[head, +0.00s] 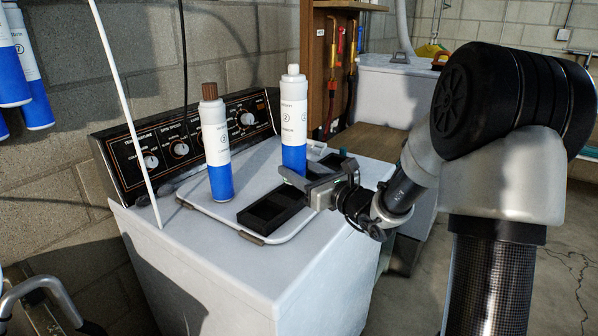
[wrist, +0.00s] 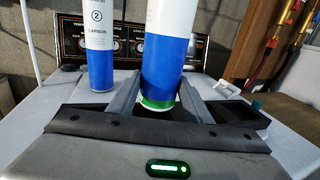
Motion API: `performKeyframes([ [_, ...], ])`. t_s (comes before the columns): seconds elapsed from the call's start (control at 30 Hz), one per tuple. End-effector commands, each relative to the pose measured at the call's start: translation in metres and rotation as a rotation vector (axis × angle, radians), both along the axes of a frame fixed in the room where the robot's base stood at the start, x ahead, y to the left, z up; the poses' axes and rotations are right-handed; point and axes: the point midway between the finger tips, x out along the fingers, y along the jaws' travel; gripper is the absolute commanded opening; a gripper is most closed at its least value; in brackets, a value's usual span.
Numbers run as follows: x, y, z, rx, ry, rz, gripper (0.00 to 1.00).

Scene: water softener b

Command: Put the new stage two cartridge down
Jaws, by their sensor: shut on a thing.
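The cartridge with a clean white top (head: 294,112), which I take as the new stage two cartridge, stands roughly upright, white above and blue below, with a "2" on its label. My gripper (head: 296,177) is shut on its blue lower part. In the wrist view my gripper (wrist: 162,88) has a finger on each side of this cartridge (wrist: 163,62), whose green bottom rim shows and which leans a little.
A second cartridge with a brown top (head: 215,145) stands to the left on the white machine's lid; its label reads "2 CARBON" in the wrist view (wrist: 101,52). The control panel (head: 160,140) rises behind. A thin white rod (head: 128,115) stands at the left. Lid space between the cartridges is narrow.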

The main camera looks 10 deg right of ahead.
Motion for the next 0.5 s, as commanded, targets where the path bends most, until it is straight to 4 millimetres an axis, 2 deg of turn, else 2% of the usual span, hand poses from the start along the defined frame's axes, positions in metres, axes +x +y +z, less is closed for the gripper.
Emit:
performKeyframes([
  [0.07,0.0002,0.0001,0.0070,-0.001,-0.003,0.000,0.20],
  [0.4,0.0002,0.0001,0.0081,0.000,-0.002,0.000,0.20],
  [0.5,0.0002,0.0001,0.0150,0.000,-0.003,0.000,0.20],
])
